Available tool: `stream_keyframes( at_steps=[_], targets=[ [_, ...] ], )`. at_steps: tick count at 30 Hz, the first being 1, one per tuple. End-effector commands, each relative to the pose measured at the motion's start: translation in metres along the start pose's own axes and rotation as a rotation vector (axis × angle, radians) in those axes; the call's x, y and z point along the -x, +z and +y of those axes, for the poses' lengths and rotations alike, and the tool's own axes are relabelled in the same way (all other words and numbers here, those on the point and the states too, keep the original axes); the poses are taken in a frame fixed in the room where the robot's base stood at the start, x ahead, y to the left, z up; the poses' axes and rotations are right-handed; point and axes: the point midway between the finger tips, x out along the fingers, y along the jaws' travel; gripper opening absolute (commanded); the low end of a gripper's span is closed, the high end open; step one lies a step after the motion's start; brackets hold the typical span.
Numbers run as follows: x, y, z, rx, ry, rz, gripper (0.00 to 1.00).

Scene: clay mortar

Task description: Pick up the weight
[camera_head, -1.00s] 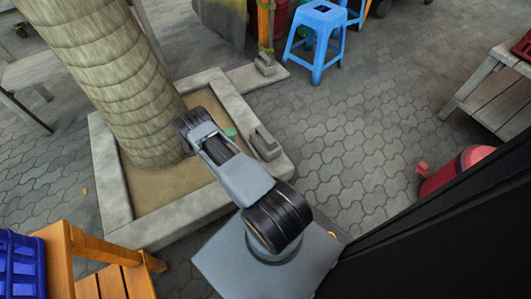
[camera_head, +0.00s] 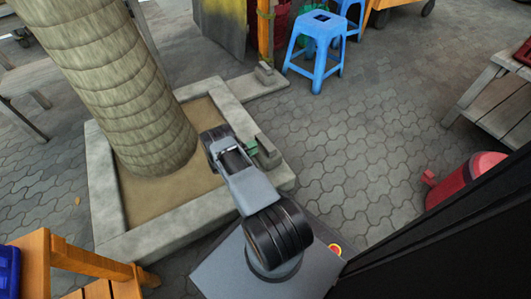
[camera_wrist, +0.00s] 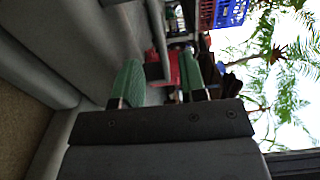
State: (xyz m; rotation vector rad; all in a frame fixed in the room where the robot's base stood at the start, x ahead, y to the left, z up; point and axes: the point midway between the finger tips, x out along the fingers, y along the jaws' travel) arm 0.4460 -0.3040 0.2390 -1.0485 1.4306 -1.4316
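A grey, block-shaped weight (camera_head: 268,152) sits on the right-hand stone rim of the square planter in the head view. My gripper (camera_head: 251,148) is low beside it, on its left, with a green finger showing close to the block. I cannot tell whether they touch. In the wrist view my gripper (camera_wrist: 159,72) has its two green fingers well apart, so it is open. A grey angular shape shows beyond and partly between the fingers there; I cannot tell whether it is the weight. My arm hides part of the rim.
A thick trunk (camera_head: 130,90) rises from the planter (camera_head: 160,235), left of my arm. A similar grey block (camera_head: 264,73) lies near the orange post. A blue stool (camera_head: 316,45) stands behind. A red cylinder (camera_head: 470,175) is at right. Paving between is clear.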

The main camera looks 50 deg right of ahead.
Motion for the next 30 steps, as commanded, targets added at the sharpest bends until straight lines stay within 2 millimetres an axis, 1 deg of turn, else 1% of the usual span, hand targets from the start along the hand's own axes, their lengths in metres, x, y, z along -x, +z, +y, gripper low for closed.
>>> stream_keyframes(
  at_steps=[6,10,15,21,30],
  targets=[
    [-0.029,-0.001,0.002,-0.001,0.0,0.005,0.38],
    [-0.043,-0.001,0.001,-0.001,0.0,0.004,0.38],
    [-0.051,-0.001,0.0,0.0,0.0,0.001,0.38],
    [-0.051,-0.001,-0.001,0.0,0.0,0.001,0.38],
    [-0.05,-0.001,-0.001,0.0,0.0,0.001,0.1]
  ],
)
